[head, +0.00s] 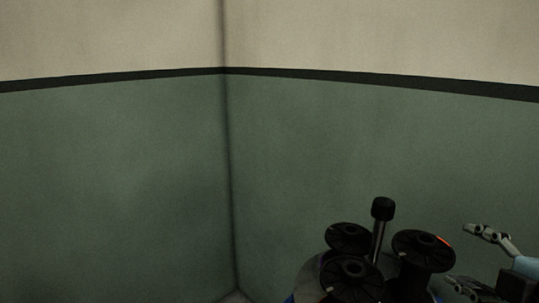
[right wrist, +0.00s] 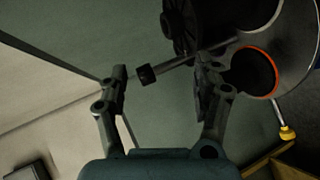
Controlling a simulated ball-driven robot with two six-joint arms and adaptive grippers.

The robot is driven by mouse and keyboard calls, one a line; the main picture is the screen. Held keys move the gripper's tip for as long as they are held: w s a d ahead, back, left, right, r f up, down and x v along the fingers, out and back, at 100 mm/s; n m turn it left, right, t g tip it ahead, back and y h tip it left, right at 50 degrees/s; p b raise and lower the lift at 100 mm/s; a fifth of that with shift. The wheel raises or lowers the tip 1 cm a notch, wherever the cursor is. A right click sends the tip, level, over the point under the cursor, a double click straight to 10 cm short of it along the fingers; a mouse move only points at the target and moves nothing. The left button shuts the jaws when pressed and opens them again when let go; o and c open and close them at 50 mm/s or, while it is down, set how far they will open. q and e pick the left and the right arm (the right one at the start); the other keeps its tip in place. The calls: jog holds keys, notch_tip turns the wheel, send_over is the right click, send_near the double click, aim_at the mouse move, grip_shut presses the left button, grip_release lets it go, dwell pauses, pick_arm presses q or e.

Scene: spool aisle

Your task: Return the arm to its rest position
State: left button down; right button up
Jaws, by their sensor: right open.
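My right gripper (head: 466,254) is at the lower right of the head view, to the right of the black spools. Its fingers are spread apart and nothing is held. In the right wrist view the gripper (right wrist: 160,76) also shows open. A dark post with a black knob appears beyond the fingers there, and the gripper looks apart from it. My left gripper is in neither view.
Black spools (head: 424,250) stand around an upright post with a black knob (head: 383,208) on a round stand at the lower right. One spool (right wrist: 254,72) shows an orange ring in the right wrist view. A green and cream wall (head: 120,180) with a corner is behind; the left is clear.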

jog(key=s+a+f+m+g, duration=0.3)
jog(key=s+f+m+g, duration=0.15)
jog(key=s+m, duration=0.35)
jog(key=s+a+f+m+g, duration=0.3)
jog(key=s+m+g, duration=0.3)
jog(key=s, duration=0.4)
notch_tip(320, 180, down, 31)
jog(key=s+d+g+b, duration=0.1)
jog(key=s+d+b, duration=0.15)
jog(key=b, duration=0.25)
pick_arm(q)
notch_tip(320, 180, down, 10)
jog(key=b, duration=0.5)
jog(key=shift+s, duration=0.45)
pick_arm(e)
jog(key=s+f+g, duration=0.1)
jog(key=s+f, duration=1.8)
jog(key=f, duration=0.2)
jog(key=shift+s+d+f+m, duration=0.15)
jog(key=shift+s+d+m, duration=0.1)
jog(key=shift+m, duration=0.15)
jog(key=shift+g, duration=0.25)
jog(key=shift+c, duration=0.4)
